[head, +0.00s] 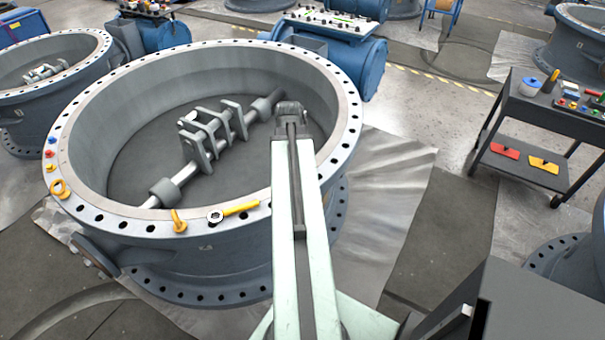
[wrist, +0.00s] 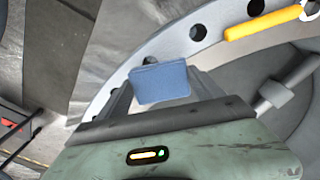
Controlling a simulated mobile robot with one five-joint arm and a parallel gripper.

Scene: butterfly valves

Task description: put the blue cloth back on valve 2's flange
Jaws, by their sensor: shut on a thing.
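The blue cloth (wrist: 160,83) is a small folded pad held between the fingers of my gripper (wrist: 160,92) in the wrist view. Behind it in that view runs a pale flange (wrist: 125,72) with round bolt holes; I cannot tell whether the cloth touches it. In the head view the large grey valve with its pale flange (head: 75,122) stands in front of me. My arm reaches over its near right rim, and the arm's end hides the gripper and cloth there. I see no number marking it as valve 2.
A two-shelf cart (head: 550,115) stands right. Another valve (head: 45,75) is at left. The flange's right rim looks clear.

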